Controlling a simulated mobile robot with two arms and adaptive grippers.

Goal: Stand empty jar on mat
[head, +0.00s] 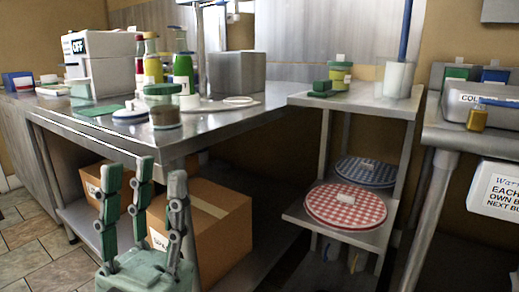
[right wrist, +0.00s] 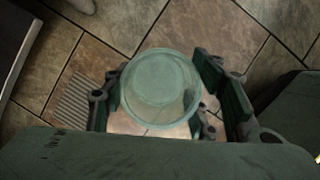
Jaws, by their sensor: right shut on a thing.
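The empty jar (right wrist: 160,88) is round, clear and greenish, seen end-on in the right wrist view. My right gripper (right wrist: 168,98) is shut around it, with fingers on both sides, and holds it above the tiled floor. A thin green mat (head: 97,110) lies flat on the steel counter in the head view, left of a lidded jar with brown contents (head: 165,117). My left gripper (head: 143,180) is open and empty, fingers pointing up, in front of the counter and below its top. The right gripper is outside the head view.
Bottles (head: 183,73), a white machine (head: 98,65) and a steel box (head: 237,72) stand on the counter (head: 235,113). Cardboard boxes (head: 215,222) sit beneath it. A shelf rack with checked round lids (head: 345,205) stands to the right.

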